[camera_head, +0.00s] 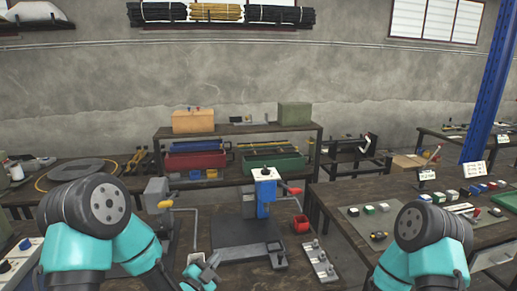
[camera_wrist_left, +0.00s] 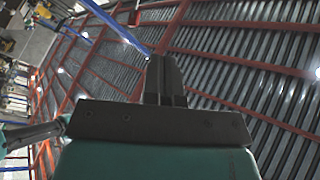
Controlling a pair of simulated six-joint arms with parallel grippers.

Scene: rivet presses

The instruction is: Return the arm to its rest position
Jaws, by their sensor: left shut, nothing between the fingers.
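My left arm comes in from the left in the head view, with its teal and dark joints large in the foreground. My left gripper (camera_head: 203,272) is low in the picture, in front of the bench's press area and partly cut off by the lower edge. In the left wrist view its dark fingers (camera_wrist_left: 166,78) are together with nothing between them, against the roof. My right arm (camera_head: 432,232) shows at the lower right of the head view; its gripper is out of view.
A blue and white press (camera_head: 265,195) with a red-tipped lever stands on the middle bench, a grey press (camera_head: 157,194) left of it. A red cup (camera_head: 300,223) and a metal fixture (camera_head: 319,262) are close by. The right table (camera_head: 340,197) holds small coloured blocks.

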